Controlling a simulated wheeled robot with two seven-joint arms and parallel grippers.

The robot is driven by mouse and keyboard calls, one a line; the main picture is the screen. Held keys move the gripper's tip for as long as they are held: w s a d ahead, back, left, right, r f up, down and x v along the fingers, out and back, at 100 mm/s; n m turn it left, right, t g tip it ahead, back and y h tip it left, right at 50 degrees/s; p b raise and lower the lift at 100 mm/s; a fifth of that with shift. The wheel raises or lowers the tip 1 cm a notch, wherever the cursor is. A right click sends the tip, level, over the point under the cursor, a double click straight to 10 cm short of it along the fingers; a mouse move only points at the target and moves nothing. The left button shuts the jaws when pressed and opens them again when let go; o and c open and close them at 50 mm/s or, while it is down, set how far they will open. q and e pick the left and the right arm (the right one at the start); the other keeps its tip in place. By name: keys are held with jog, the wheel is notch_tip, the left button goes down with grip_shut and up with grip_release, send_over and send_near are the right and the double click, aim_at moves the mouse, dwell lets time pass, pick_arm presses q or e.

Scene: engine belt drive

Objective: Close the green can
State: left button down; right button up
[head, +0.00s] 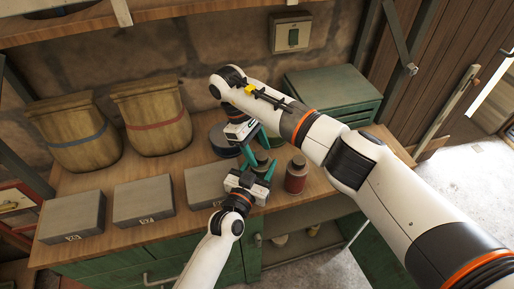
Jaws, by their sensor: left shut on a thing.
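My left gripper (258,171) comes up from the bottom of the head view, its teal fingers apart around a small dark green thing (261,158), which I take to be the green can. My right gripper (254,148) reaches down from above at the same spot, its teal fingers just over the can. The fingers of both grippers overlap there and hide most of the can. Its lid cannot be made out, and whether the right fingers hold anything cannot be told.
A dark red can (296,175) stands close to the right of the grippers. A dark round container (222,140) stands behind. Grey boxes (143,203) line the bench (105,178), with two sacks (150,115) at the back left and a green case (333,92) at the back right.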

jog(key=shift+r, duration=2.25)
jog(key=shift+c, duration=0.3)
